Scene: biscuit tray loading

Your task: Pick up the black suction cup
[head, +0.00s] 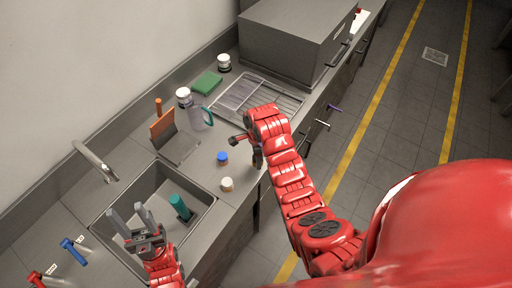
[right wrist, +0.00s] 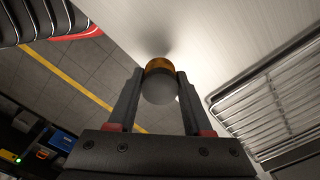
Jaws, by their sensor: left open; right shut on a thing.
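My right gripper (right wrist: 159,82) is shut on a small round thing (right wrist: 160,88) with a grey domed end and an amber band. The thing sits between the two fingertips in the right wrist view. I cannot tell whether it is the suction cup; no clearly black cup shows elsewhere. In the head view the right gripper (head: 249,148) is over the counter's front edge, and what it holds is mostly hidden. My left gripper (head: 145,219) is open and empty above the sink, with its fingers pointing up in the picture.
The sink (head: 140,184) holds a teal item (head: 180,207). Blue-topped (head: 222,157) and cream-topped (head: 227,184) jars stand near the counter edge.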

